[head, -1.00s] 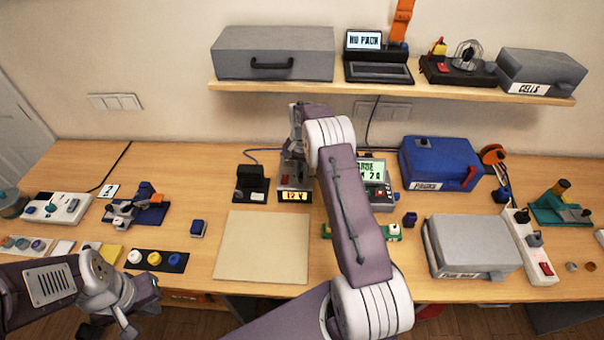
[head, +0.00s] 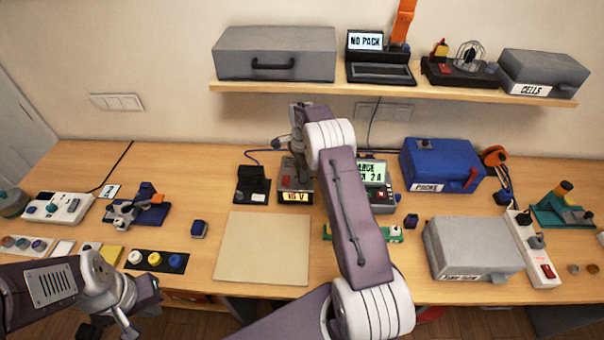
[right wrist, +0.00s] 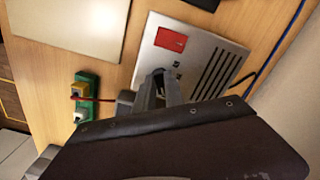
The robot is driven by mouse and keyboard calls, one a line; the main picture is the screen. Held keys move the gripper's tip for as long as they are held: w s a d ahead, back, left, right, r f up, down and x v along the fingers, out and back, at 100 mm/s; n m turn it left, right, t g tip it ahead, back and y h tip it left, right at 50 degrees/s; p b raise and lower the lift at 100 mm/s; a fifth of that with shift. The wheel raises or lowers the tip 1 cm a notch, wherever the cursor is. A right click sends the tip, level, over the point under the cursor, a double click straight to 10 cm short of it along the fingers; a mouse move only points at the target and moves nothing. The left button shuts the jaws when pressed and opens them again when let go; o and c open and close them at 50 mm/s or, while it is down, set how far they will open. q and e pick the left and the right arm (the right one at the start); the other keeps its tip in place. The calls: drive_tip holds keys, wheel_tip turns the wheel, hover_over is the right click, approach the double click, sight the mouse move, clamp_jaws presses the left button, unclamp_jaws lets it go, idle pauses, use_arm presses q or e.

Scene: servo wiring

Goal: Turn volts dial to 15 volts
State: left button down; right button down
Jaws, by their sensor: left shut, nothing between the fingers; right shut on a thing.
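The grey power supply (head: 284,184) stands on the table behind the tan mat, and its display (head: 295,197) reads 15 V. In the right wrist view, the power supply (right wrist: 203,68) shows a red switch and dark vent slots. My right gripper (right wrist: 158,78) is shut at its top face, on the volts dial, which is mostly hidden by the fingers. In the head view, my right gripper (head: 296,168) comes down on the unit from above. My left gripper (head: 128,325) is shut and empty at the table's front left edge, away from the unit.
A black stand (head: 252,184) is close left of the power supply, and a charger with a lit screen (head: 374,172) is close right. A green board (head: 393,234) lies in front of the charger. The tan mat (head: 261,250) is bare. A shelf (head: 400,88) overhangs the back.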

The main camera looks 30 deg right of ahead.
drive_tip(key=shift+m, duration=0.3)
drive_tip(key=c, duration=1.4)
unclamp_jaws()
drive_tip(key=shift+c, duration=0.2)
drive_tip(key=shift+r, duration=0.1)
wheel_tip(320, 180, up, 9)
drive_tip(key=b, duration=0.1)
drive_tip(key=shift+b, duration=0.4)
